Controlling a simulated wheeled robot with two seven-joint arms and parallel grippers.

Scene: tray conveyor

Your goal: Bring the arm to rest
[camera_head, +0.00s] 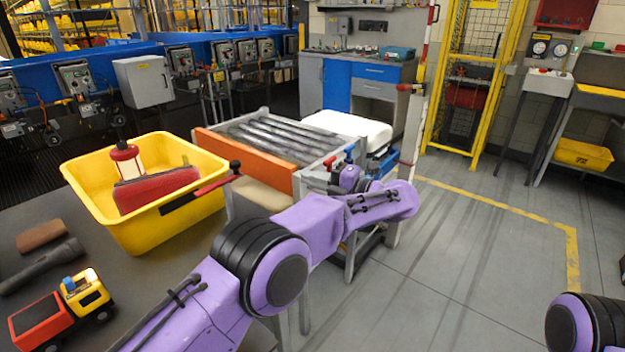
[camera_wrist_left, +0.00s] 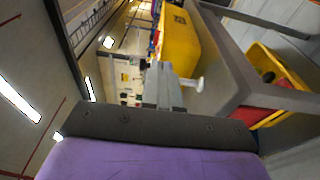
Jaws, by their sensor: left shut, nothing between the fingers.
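My purple left arm comes in from the lower left of the head view, bends at a dark joint and reaches right, in front of the roller conveyor. My left gripper (camera_head: 347,181) is small there, near the conveyor's right end, and its fingertips are hard to make out. In the left wrist view the grey fingers of the left gripper (camera_wrist_left: 162,78) are together, with nothing between them. Only a purple and black part of my right arm shows at the lower right of the head view; its gripper is out of frame.
A yellow tub (camera_head: 150,235) with a red lantern (camera_head: 126,160) and a red case (camera_head: 157,188) stands on the dark table (camera_head: 185,280). A toy truck (camera_head: 62,310), flashlight (camera_head: 42,267) and brown block (camera_head: 42,235) lie nearby. The roller conveyor (camera_head: 262,160) is behind my arm. Floor at right is clear.

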